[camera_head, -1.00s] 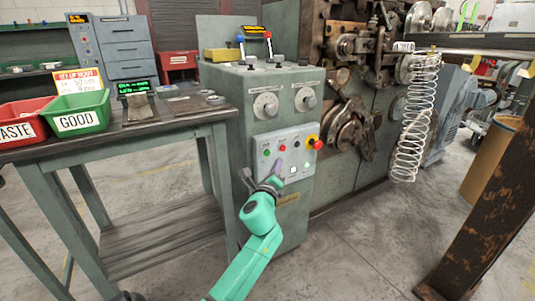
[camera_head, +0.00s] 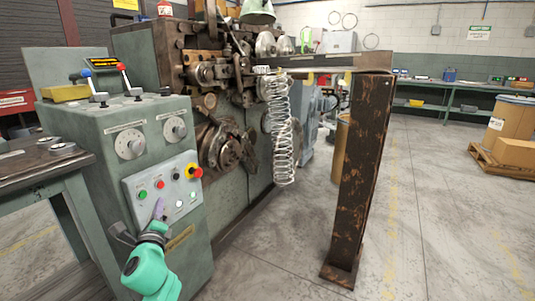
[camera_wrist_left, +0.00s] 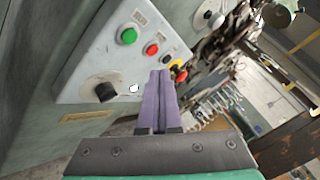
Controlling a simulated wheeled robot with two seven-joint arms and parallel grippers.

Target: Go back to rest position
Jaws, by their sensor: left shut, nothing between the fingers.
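My left gripper (camera_head: 159,208) has purple fingers and a green arm, low at the left in the head view. It is in front of the button panel (camera_head: 138,183) of the green machine cabinet. In the left wrist view its fingers (camera_wrist_left: 159,76) are together with nothing between them, pointing at the panel. I cannot tell whether the fingertips touch it. My right gripper is not in view.
The spring coiler (camera_head: 222,145) stands behind the cabinet, with a long wire spring (camera_head: 281,135) hanging down. A rusty post (camera_head: 357,175) stands right of it. A table (camera_head: 40,165) is at far left. Open floor lies right, with boxes on a pallet (camera_head: 490,168).

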